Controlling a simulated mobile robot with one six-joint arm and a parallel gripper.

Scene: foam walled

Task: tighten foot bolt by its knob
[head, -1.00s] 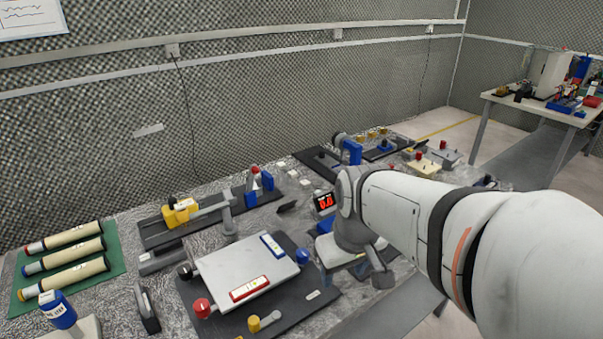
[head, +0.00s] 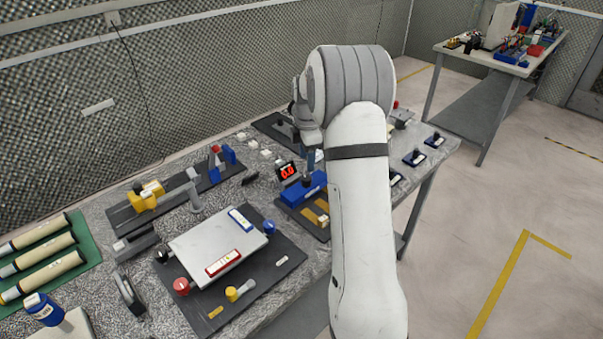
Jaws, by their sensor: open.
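No part is clearly marked as the foot bolt, so I cannot tell which knob belongs to it. A tilted grey plate (head: 215,243) on a dark base has a red knob (head: 181,286), a black knob (head: 162,256) and a blue knob (head: 269,227) at its corners. A yellow knob (head: 231,294) with a metal shank is at the base's front. A blue block (head: 304,187) with a dark knob on top stands further right. A yellow clamp block (head: 147,195) sits on a dark rail behind. My gripper's fingers are hidden behind my raised arm.
A red-digit display (head: 287,171) stands mid-bench. Cream tubes (head: 45,258) lie on a green mat at left, near a blue-capped item (head: 43,308). Small blue-based knobs (head: 414,158) line the right end. A second table (head: 500,62) is at back right. The floor at right is clear.

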